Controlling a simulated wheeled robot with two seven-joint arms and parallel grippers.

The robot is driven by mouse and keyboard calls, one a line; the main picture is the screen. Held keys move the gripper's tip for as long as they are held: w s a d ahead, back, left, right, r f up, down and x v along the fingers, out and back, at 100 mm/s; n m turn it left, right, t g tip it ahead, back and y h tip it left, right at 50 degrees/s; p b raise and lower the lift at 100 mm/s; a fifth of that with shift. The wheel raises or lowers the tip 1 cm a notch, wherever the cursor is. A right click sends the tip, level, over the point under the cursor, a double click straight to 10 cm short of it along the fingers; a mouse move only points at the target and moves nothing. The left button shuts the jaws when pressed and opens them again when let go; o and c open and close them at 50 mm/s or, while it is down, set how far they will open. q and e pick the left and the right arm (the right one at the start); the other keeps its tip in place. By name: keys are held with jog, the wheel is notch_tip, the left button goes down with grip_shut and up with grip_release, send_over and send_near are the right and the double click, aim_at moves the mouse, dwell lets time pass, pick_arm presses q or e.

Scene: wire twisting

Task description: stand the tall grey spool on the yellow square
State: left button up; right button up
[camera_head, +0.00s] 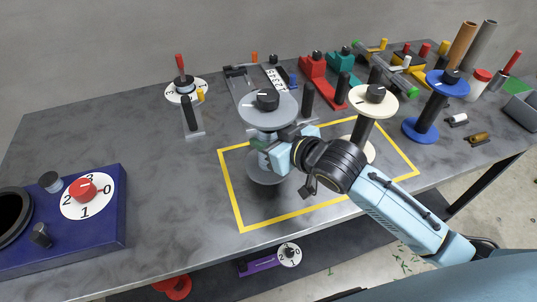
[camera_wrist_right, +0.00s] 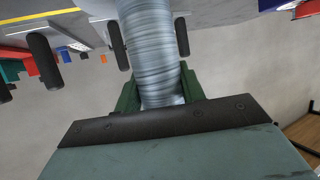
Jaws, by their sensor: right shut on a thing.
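The tall grey spool (camera_head: 266,171) is upright in the head view, with wide grey end discs and a dark knob on top. Its lower disc appears inside the left part of the yellow square (camera_head: 229,190), an outline on the table. I cannot tell whether the disc touches the table. My right gripper (camera_head: 268,147) is shut around the spool's middle from the right. In the right wrist view the grey wire-wound spool (camera_wrist_right: 150,45) runs between the green fingers of the right gripper (camera_wrist_right: 160,97). My left gripper is not in view.
A cream-topped spool (camera_head: 376,95) stands just right of the gripper, within the square's right part. A blue spool (camera_head: 421,131) stands farther right. A blue dial box (camera_head: 100,232) is at the left. Tools and stands crowd the back; the table's left middle is clear.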

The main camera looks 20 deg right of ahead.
jog(key=shift+w+f+b, duration=0.1)
jog(key=shift+f+b, duration=0.3)
jog(key=shift+f, duration=1.5)
jog(key=shift+f, duration=0.1)
jog(key=o, duration=1.2)
jog(key=shift+f, duration=0.1)
jog(key=shift+c, duration=0.2)
jog(key=shift+r, duration=0.2)
jog(key=p+v, duration=0.1)
jog(key=v, duration=1.1)
jog(key=shift+f, duration=0.1)
